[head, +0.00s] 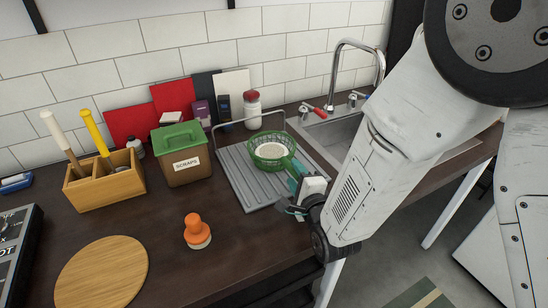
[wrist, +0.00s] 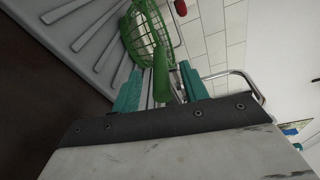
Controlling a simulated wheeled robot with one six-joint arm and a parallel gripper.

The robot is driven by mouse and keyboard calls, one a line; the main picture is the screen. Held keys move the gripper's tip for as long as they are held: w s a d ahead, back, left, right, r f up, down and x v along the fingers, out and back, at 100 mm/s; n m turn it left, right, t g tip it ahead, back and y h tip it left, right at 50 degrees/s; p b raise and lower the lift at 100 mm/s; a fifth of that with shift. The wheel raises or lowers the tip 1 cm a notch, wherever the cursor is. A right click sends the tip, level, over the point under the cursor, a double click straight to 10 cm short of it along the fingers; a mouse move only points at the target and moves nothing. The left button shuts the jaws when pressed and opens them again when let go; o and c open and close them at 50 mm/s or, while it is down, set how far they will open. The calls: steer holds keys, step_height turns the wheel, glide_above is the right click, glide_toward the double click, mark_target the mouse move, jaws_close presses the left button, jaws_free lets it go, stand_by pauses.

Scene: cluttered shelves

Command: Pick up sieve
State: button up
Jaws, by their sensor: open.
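The green sieve (head: 258,160) sits on the grey ribbed drainboard, with a round pale thing inside its mesh bowl. In the wrist view the sieve (wrist: 132,42) is at the top, its handle pointing back toward me. My gripper (head: 294,172) is at the near right side of the bowl, at the handle end. In the wrist view my gripper (wrist: 160,72) has its teal fingers apart, with the green handle between them. A gap shows beside the handle.
The drainboard (head: 239,178) has a raised wire rail behind the sieve. The sink (head: 338,135) and tap (head: 357,46) are to the right. A scraps bin (head: 185,165), wooden caddy (head: 118,186), orange-handled brush (head: 195,228) and round board (head: 102,273) stand left.

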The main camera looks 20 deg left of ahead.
steer(key=shift+x, duration=1.3)
jaws_close()
steer(key=shift+w, duration=0.1)
steer(key=shift+r, duration=0.15)
